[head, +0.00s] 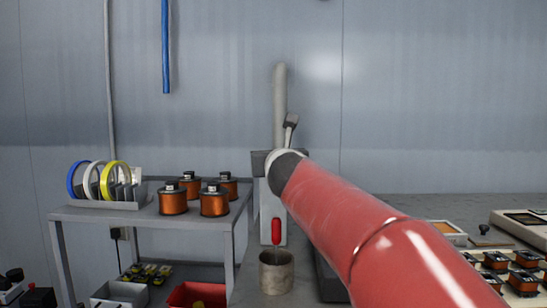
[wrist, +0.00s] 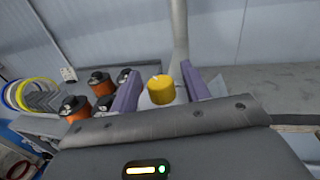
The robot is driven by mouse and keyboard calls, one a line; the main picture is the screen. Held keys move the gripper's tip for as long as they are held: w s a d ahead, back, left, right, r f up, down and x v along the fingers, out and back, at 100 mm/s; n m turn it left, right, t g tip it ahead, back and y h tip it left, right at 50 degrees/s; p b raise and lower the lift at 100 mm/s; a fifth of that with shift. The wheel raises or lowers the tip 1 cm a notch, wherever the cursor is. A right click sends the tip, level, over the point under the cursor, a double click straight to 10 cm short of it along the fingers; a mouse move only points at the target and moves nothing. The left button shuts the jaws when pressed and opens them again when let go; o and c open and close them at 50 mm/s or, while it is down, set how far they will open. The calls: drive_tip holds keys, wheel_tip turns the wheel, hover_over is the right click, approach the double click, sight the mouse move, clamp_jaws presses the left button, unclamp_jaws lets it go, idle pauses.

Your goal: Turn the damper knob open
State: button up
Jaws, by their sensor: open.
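A round yellow knob (wrist: 161,92), which looks like the damper knob, shows in the wrist view at the foot of a pale vertical pipe (wrist: 179,30). A small pale mark shows on its top edge. My gripper (wrist: 160,70) is open, with one purple finger on each side of the knob. I cannot tell whether either finger touches it. In the head view the same pipe (head: 279,95) rises behind the end of my red arm. The arm hides the knob and most of the gripper there.
A shelf (head: 120,216) at the left holds several copper coils (head: 215,201) and a rack of coloured rings (head: 104,183). A red-handled tool (head: 276,231) stands in a round cup (head: 276,272) below the arm. More coils (head: 525,282) and trays lie on the right.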

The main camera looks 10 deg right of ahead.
drive_tip(key=shift+c, duration=0.2)
drive_tip(key=c, duration=0.9)
drive_tip(key=shift+c, duration=0.2)
